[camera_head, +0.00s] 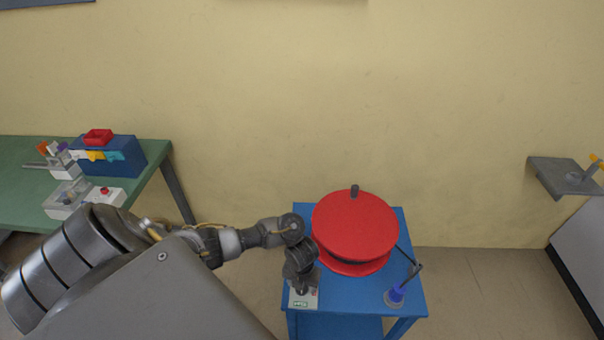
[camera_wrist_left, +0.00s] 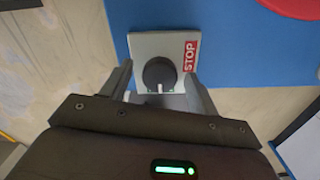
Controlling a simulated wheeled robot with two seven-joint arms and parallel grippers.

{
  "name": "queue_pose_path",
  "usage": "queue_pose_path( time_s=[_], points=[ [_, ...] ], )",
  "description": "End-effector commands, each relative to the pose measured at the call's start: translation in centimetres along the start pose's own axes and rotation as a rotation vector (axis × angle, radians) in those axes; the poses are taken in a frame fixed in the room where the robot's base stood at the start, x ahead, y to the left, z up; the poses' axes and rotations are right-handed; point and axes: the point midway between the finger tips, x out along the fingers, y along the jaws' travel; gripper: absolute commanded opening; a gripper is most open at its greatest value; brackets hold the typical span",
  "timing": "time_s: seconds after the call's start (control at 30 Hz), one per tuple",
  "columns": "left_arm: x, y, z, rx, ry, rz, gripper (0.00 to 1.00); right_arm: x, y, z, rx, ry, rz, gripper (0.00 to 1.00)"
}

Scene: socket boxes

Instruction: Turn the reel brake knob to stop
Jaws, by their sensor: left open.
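The reel brake knob (camera_wrist_left: 158,72) is a dark round knob with a white pointer mark, on a grey box (camera_wrist_left: 143,42). The pointer faces the bottom of the left wrist view. A red STOP label (camera_wrist_left: 190,56) is on the box to the right of the knob. My left gripper (camera_wrist_left: 163,82) is open, with one finger on each side of the knob; I cannot tell whether they touch it. In the head view my left gripper (camera_head: 302,285) hangs over the box, hiding the knob, and a green label (camera_head: 300,303) shows below it. My right gripper is not in view.
The box sits on a blue stand (camera_head: 345,290), close beside a large red reel (camera_head: 355,225). A green bench (camera_head: 25,210) with boxes is at left, a grey shelf (camera_head: 562,177) at right.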

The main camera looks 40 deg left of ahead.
Motion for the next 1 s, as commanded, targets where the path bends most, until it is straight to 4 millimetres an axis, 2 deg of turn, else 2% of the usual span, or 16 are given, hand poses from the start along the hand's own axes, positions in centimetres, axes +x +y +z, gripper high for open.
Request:
queue_pose_path(
  time_s=[0.1, 0.43, 0.73, 1.0],
  points=[
    [0.0, 0.0, 0.0, 0.000, 0.000, 0.000, 0.59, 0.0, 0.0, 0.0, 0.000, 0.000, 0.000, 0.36],
    [0.0, 0.0, 0.0, 0.000, 0.000, 0.000, 0.16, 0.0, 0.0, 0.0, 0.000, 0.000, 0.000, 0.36],
    [-0.2, 0.0, 0.0, -0.038, 0.000, 0.001, 0.16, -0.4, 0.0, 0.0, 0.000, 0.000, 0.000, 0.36],
    [-0.4, 0.1, 0.0, -0.204, 0.001, 0.002, 0.16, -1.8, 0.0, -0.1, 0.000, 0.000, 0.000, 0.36]
  ],
)
